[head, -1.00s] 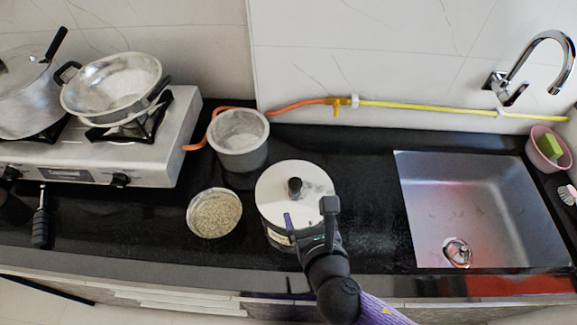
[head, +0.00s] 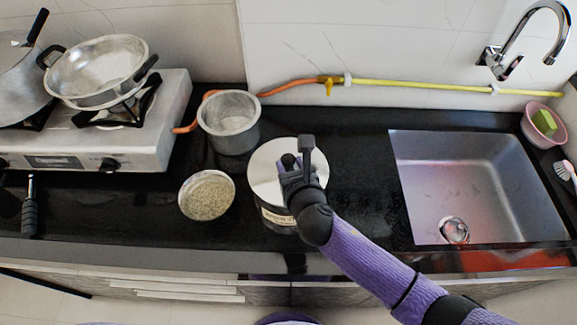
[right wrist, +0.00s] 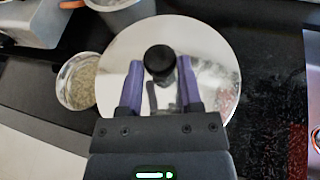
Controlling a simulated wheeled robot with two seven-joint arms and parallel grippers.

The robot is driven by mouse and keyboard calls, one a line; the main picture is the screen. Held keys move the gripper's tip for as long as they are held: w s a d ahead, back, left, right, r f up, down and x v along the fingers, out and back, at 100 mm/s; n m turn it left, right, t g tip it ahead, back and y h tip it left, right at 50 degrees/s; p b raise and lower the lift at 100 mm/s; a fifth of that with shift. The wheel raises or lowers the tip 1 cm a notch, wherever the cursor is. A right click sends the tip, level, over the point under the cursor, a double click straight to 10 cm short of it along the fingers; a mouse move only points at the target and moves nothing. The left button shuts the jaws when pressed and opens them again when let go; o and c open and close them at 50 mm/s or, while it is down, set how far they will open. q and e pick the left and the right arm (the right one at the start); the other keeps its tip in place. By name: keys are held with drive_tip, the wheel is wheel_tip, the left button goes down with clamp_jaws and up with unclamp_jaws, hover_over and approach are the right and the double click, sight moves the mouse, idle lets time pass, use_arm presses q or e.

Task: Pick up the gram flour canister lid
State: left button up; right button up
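The gram flour canister (head: 280,217) stands on the black counter, its label facing the front. Its round, shiny metal lid (head: 262,178) sits on top, with a black knob (head: 289,160) in the middle. The lid (right wrist: 212,50) and knob (right wrist: 160,58) also fill the middle of the right wrist view. My right gripper (head: 295,161) is over the lid at the knob. In the right wrist view its two purple fingers (right wrist: 161,70) are apart, one on each side of the knob, with gaps beside it. My left gripper is not in view.
A bowl of grain (head: 207,196) stands left of the canister. A metal pot (head: 230,138) is behind it, near the orange hose. The stove (head: 150,140) with pans is at the left, the sink (head: 480,190) at the right. Counter between canister and sink is clear.

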drive_tip(key=shift+w, duration=0.15)
clamp_jaws()
